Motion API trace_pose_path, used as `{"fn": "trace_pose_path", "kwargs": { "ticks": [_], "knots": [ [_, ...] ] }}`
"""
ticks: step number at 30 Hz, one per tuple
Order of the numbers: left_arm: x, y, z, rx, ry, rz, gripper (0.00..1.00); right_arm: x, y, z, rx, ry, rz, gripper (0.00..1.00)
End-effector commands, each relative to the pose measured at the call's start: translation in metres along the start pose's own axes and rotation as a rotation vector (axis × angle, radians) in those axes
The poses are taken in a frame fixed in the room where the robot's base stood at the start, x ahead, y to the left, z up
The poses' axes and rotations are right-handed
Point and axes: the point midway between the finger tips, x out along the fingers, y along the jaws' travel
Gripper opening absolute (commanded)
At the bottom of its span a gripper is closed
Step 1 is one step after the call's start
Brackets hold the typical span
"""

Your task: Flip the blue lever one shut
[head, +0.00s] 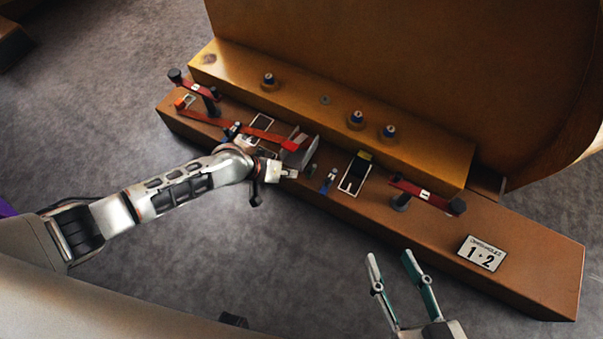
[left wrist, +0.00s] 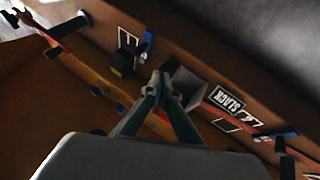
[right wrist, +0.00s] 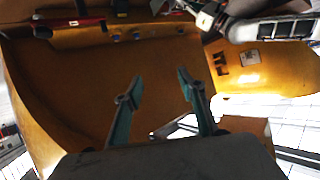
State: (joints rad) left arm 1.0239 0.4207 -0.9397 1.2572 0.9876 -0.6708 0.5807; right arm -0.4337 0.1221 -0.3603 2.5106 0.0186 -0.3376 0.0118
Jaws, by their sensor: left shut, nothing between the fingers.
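A small blue lever (head: 328,180) stands on the front ledge beside a white-outlined plate; it also shows in the left wrist view (left wrist: 148,40). A second blue lever (head: 232,131) sits further left, partly behind my left arm; a blue piece by the SLACK label shows in the left wrist view (left wrist: 280,133). My left gripper (head: 289,174) is shut and empty, just left of the first blue lever and apart from it. Its fingertips (left wrist: 161,84) are together in the left wrist view. My right gripper (head: 390,256) is open and empty in front of the ledge.
Red bars with dark knobs lie at the left (head: 193,86) and right (head: 425,195). A red strap (head: 265,134) runs to a grey bracket (head: 303,154) near my left gripper. Blue-topped knobs (head: 356,119) stand on the upper step. A "1-2" plate (head: 481,253) is at right.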

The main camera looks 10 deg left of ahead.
Motion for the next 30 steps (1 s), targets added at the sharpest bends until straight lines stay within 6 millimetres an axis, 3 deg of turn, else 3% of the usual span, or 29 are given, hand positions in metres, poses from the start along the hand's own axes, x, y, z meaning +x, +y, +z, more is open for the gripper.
{"fn": "trace_pose_path", "kwargs": {
  "ticks": [1, 3, 14, 21, 30],
  "knots": [
    [0.014, -0.002, 0.011, -0.006, -0.013, 0.001, 0.0, 0.001, -0.006, 0.011, 0.043, -0.012, -0.008, 0.4],
    [0.028, -0.003, 0.014, -0.008, -0.017, 0.0, 0.0, 0.002, -0.015, 0.016, 0.117, -0.007, -0.021, 0.4],
    [0.097, -0.003, 0.015, -0.006, -0.016, 0.0, 0.0, 0.007, -0.056, 0.028, 0.538, 0.037, -0.059, 0.4],
    [0.105, 0.028, 0.004, 0.0, -0.005, 0.001, 0.0, 0.008, -0.06, 0.021, 0.589, 0.059, -0.064, 0.4],
    [0.108, 0.035, 0.003, 0.0, -0.003, 0.0, 0.0, 0.008, -0.061, 0.019, 0.607, 0.064, -0.065, 0.4]
  ]
}}
